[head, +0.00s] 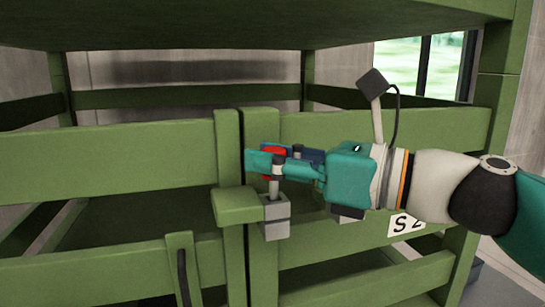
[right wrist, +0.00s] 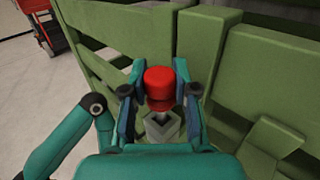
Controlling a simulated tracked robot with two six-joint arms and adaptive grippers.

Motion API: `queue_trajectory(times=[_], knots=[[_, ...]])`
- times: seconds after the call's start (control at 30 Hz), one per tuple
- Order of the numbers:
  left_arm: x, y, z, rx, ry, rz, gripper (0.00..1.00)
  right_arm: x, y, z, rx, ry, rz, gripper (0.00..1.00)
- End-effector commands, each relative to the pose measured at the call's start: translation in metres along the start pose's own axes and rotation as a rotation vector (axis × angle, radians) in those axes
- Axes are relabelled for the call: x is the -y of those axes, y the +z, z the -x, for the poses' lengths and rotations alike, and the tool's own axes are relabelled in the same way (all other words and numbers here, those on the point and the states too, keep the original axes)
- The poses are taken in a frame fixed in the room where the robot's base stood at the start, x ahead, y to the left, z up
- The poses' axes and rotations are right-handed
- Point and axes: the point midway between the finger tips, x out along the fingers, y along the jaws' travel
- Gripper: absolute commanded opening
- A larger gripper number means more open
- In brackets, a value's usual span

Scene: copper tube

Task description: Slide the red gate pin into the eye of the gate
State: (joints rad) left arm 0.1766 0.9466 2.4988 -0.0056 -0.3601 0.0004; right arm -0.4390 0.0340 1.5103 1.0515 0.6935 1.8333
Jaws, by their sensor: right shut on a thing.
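The red gate pin has a red head (head: 268,150) and a grey metal shaft (head: 274,187) pointing down. My right gripper (head: 262,163) is shut on the pin near its head, from the right side. In the right wrist view the red head (right wrist: 165,85) sits between the two fingers. The eye is a grey metal block (head: 277,222) on the green gate (head: 230,165). The shaft is upright over the eye, and its lower end meets the block's top. I cannot tell whether the tip is inside the hole. The eye also shows below the pin in the right wrist view (right wrist: 158,134).
Green rails (head: 110,165) run left of the gate post, close to the gripper. A green block (head: 236,205) juts out just left of the eye. A white label (head: 405,224) is on the right rail. A red cart (right wrist: 42,30) stands far off.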

Motion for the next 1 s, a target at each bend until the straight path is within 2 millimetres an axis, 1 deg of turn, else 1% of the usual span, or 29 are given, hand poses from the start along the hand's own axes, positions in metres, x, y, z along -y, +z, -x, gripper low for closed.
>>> queue_trajectory(times=[1.0], knots=[[0.008,0.000,-0.021,0.000,0.000,0.000,0.00,0.000,-0.027,0.000,0.000,-0.001,0.001,0.00]])
